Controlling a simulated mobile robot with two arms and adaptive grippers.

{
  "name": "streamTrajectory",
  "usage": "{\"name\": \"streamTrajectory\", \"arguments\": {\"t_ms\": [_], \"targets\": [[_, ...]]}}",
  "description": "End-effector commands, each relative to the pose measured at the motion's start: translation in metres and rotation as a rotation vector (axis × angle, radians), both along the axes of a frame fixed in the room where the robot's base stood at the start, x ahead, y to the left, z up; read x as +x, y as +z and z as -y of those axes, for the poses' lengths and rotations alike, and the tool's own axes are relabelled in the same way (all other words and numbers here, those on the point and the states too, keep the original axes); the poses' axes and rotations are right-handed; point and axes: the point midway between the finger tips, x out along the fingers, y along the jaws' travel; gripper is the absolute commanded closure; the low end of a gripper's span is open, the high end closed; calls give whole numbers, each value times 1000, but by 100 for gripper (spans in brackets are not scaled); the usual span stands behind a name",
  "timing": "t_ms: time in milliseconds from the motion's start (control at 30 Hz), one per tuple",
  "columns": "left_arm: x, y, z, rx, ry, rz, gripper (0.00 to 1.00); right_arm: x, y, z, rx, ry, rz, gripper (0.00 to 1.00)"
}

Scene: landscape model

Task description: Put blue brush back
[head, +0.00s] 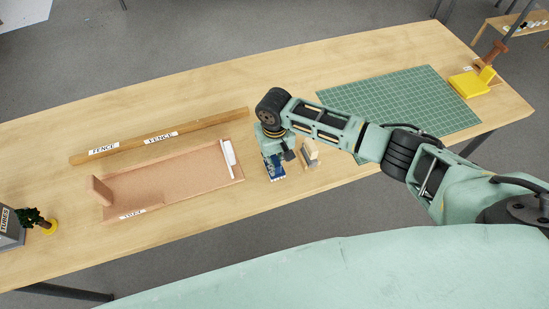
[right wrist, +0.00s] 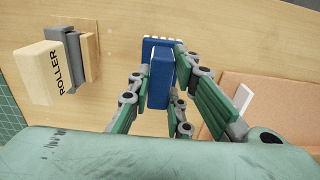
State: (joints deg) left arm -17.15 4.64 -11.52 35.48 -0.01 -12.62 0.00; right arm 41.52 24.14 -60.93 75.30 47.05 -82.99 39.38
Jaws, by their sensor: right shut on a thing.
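The blue brush (head: 277,171) is in the head view under my right gripper (head: 273,157), near the table's front edge. In the right wrist view the blue brush (right wrist: 160,75) stands between the two green fingers of my right gripper (right wrist: 160,82), with a row of pale bristles or teeth at its far end. The right gripper is shut on it. I cannot tell whether the brush touches the table. My left gripper is in neither view.
A block marked ROLLER (right wrist: 50,72) sits beside the brush, also in the head view (head: 309,153). A brown board (head: 165,186) with a white piece (head: 228,152) lies left. A FENCE strip (head: 160,137) lies behind it. A green cutting mat (head: 400,100) is right.

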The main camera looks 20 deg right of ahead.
Motion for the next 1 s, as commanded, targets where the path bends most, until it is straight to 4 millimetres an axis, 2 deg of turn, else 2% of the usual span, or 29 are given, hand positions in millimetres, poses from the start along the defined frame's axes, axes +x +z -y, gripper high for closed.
{"name": "streamTrajectory", "arguments": {"t_ms": [867, 900, 1000], "targets": [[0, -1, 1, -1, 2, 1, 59, 0, -5, 0, 1, -1, 0, 100], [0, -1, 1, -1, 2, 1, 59, 0, -4, 0, 1, 0, 0, 78], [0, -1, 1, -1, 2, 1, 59, 0, -4, 0, 1, 0, 0, 70]]}}
